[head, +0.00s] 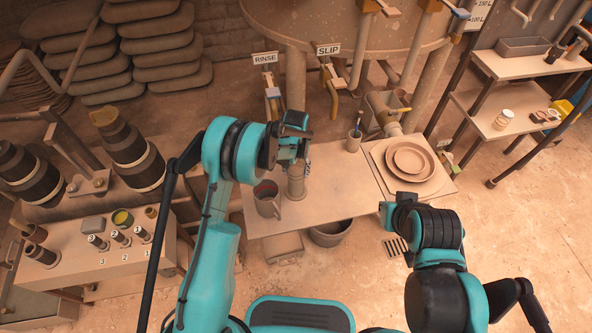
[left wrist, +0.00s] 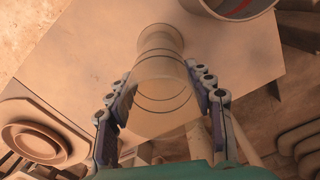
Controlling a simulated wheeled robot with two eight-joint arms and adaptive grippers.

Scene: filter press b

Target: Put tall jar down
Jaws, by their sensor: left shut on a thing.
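The tall jar (head: 296,187) is a tan, ringed cylinder, upright over the pale table (head: 335,200). My left gripper (head: 297,163) is shut on it from above. In the left wrist view the jar (left wrist: 162,85) lies between the two blue fingers (left wrist: 165,115), its narrower end towards the table surface (left wrist: 85,45). I cannot tell whether its base touches the table. The gripper hides its upper part in the head view. My right gripper (head: 388,212) is empty near the table's right side; its finger opening is not clear.
A mug with dark red inside (head: 267,199) stands just left of the jar. A small pot with tools (head: 354,139) is at the back, and stacked round dishes (head: 409,160) are at the right. A bucket (head: 330,233) is below the front edge. The table right of the jar is clear.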

